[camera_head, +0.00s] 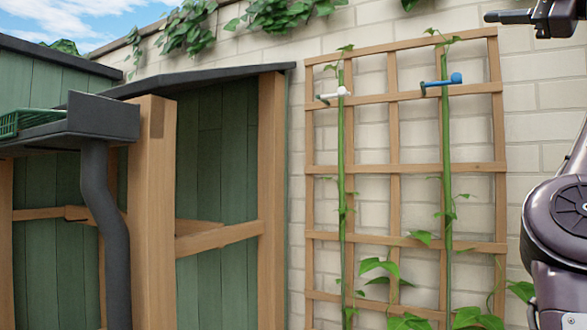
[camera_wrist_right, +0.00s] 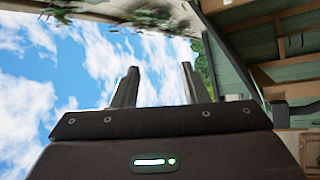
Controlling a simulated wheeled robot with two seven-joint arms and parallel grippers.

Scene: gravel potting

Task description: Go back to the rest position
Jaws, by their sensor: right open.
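My right gripper (camera_head: 508,17) shows at the top right corner of the head view, raised in front of the brick wall and pointing left. In the right wrist view my right gripper (camera_wrist_right: 158,78) has its two fingers apart with nothing between them, against the sky. Part of my right arm shows at the right edge of the head view. My left gripper is in neither view.
A wooden trellis (camera_head: 399,169) stands against the pale brick wall (camera_head: 555,95), with two green stems, a white clip (camera_head: 335,95) and a blue clip (camera_head: 443,83). A green shed (camera_head: 213,180) with a dark downpipe (camera_head: 105,215) is at left.

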